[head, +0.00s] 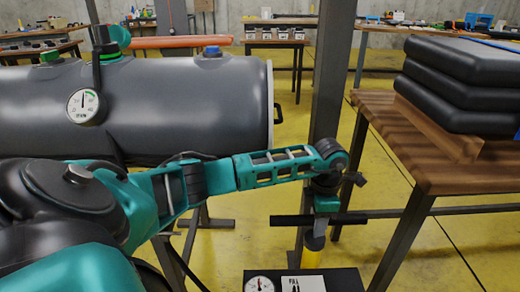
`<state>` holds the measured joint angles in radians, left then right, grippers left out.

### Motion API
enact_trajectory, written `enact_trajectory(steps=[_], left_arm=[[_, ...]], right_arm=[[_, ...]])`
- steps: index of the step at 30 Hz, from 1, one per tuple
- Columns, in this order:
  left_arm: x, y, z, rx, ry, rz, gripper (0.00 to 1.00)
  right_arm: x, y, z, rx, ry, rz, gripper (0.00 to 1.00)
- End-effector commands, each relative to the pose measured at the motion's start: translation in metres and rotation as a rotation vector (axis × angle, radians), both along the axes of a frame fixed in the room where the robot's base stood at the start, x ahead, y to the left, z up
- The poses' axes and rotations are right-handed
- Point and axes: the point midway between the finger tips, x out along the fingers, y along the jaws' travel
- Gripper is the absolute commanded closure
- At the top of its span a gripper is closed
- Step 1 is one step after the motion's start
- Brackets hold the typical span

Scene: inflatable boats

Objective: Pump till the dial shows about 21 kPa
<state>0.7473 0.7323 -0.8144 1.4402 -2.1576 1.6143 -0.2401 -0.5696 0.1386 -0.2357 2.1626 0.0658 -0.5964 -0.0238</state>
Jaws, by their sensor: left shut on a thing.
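My left gripper (325,204) is shut on the black crossbar handle (289,220) of the pump. The pump's yellow barrel (313,249) stands below the handle, on a dark base with a small dial (260,285) cut off by the lower edge. A round white dial (83,106) sits on the front of the grey inflatable tube (180,105). Its needle points roughly straight up, but the exact reading is too small to tell. A green fitting with a black hose (110,42) sits on top of the tube. My right gripper is out of the picture.
A wooden table (385,108) with stacked dark pads (460,80) stands at the right. A grey steel post (330,70) rises just behind the pump. A small table (275,42) and workbenches are farther back. Yellow floor (225,240) is open left of the pump.

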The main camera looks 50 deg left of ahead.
Motion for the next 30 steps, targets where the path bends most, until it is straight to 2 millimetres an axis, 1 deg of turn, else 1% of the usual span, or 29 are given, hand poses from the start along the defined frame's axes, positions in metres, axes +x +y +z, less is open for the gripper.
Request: enact_trajectory(steps=[1, 3, 6, 8, 16, 19, 22, 30], left_arm=[[0.003, 0.001, 0.025, -0.001, -0.009, 0.0, 1.0], [0.004, 0.001, 0.038, -0.001, -0.011, -0.001, 1.0], [0.004, 0.001, 0.051, -0.001, -0.011, -0.001, 1.0], [0.004, 0.001, 0.053, -0.001, -0.011, -0.001, 1.0], [0.004, 0.001, 0.052, -0.002, -0.016, 0.0, 1.0], [0.005, 0.001, 0.048, -0.002, -0.016, 0.0, 1.0], [0.005, 0.001, 0.036, -0.002, -0.016, 0.001, 1.0], [0.003, 0.001, -0.012, 0.0, -0.011, 0.001, 1.0]], right_arm=[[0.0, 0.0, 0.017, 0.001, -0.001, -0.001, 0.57], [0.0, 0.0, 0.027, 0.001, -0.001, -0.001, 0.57], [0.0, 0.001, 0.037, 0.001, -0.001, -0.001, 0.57], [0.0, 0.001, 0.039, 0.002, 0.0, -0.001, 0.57], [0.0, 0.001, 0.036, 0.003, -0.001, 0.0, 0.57], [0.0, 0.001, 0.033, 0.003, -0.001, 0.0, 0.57], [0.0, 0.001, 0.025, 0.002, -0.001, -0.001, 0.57], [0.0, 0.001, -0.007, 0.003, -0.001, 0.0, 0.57]])
